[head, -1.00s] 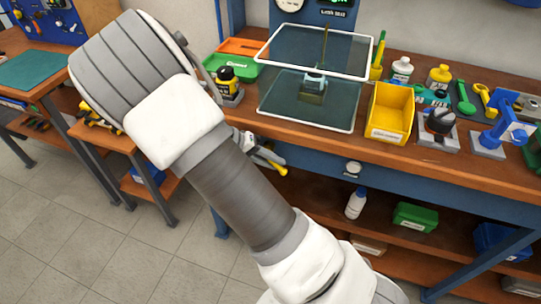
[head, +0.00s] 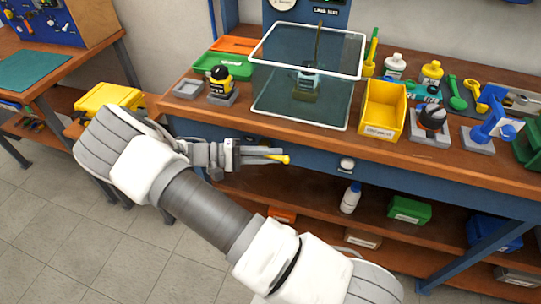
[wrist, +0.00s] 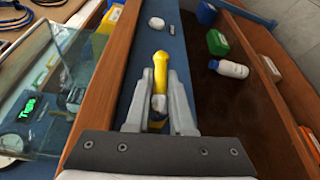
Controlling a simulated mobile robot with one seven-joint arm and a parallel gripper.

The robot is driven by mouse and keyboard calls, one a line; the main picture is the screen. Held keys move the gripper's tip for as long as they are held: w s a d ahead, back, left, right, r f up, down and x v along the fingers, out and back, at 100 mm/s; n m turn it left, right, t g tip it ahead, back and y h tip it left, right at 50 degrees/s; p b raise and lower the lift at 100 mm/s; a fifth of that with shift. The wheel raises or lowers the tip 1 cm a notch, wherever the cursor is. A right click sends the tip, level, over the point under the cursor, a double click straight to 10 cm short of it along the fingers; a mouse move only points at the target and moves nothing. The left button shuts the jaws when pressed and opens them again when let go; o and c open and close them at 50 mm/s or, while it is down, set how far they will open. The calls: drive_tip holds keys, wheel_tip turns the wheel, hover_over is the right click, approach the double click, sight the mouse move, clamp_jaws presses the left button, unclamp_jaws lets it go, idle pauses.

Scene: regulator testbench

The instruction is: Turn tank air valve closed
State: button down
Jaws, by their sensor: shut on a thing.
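The valve's yellow lever (head: 284,159) is at the blue front of the workbench, below the tabletop edge. In the head view its tip sticks out past my fingertips, pointing right and nearly level. My gripper (head: 262,155) comes from the left and is shut on the lever. In the wrist view the gripper (wrist: 160,96) has one finger on each side of the yellow lever (wrist: 160,68). A pale rounded part shows between the fingers. The valve body is mostly hidden by my gripper. The clear tank (head: 302,110) stands on the bench above.
A white round knob (head: 347,164) is on the bench front, right of the lever. A yellow bin (head: 381,110) and a black-knobbed fixture (head: 432,122) stand on the bench. The lower shelf holds a white bottle (head: 350,198) and a green box (head: 409,209).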

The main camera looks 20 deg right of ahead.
idle(0.6)
drive_tip(key=c, duration=0.8)
unclamp_jaws()
drive_tip(key=shift+r, duration=0.1)
drive_tip(key=v, duration=1.7)
drive_tip(key=shift+a+f, duration=0.2)
drive_tip(key=shift+f, duration=0.1)
